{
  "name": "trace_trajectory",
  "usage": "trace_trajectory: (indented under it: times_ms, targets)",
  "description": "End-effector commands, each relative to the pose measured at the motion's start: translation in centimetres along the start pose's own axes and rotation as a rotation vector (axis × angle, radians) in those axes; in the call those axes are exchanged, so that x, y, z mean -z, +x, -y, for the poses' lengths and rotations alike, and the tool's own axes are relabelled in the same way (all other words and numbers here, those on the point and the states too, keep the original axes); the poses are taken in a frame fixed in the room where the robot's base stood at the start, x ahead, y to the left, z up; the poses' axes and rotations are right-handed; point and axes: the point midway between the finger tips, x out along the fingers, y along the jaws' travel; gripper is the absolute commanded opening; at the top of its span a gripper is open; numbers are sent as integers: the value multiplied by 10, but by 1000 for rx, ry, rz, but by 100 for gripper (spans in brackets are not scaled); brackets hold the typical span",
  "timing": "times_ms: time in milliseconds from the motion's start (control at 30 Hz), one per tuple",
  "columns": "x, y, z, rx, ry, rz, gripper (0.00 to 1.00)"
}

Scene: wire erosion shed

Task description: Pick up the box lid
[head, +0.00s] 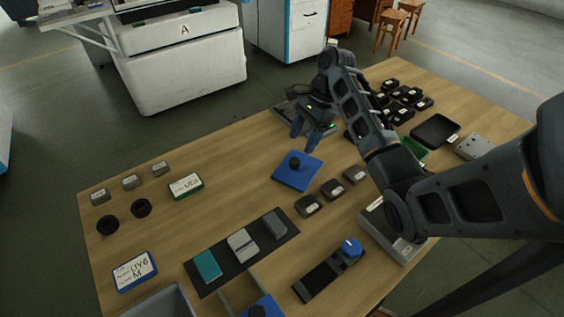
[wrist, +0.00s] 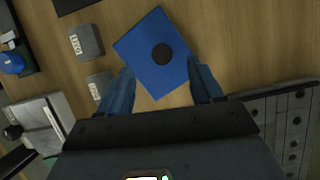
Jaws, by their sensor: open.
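The box lid, a flat blue square with a round black knob, lies on the wooden table in the middle of the head view (head: 297,173). It also shows at the top centre of the wrist view (wrist: 140,45). My gripper (head: 307,134) is open and empty, above the table and just behind the lid in the head view. In the wrist view its two blue fingers (wrist: 162,82) are spread, with the lid's near corner between them and the knob a little beyond the tips. A second blue piece with a black knob (head: 262,309) is cut off at the head view's bottom edge.
Several small dark boxes (head: 308,206) stand right of the lid. A dark mat (head: 222,276) with three blocks lies in front. A perforated grey plate (wrist: 285,115) lies on the right in the wrist view. Bare table (head: 235,210) lies left of the lid.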

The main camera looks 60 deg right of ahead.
Motion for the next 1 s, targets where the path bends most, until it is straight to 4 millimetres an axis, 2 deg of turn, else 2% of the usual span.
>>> trace_trajectory:
  times_ms: [367,500,633,933,1000]
  targets:
    - [6,36,0,-3,2,1,66]
    - [13,56,1,-3,3,1,66]
    - [11,72,1,-2,0,0,66]
    - [11,77,1,-1,0,0,66]
    - [11,77,1,-1,0,0,60]
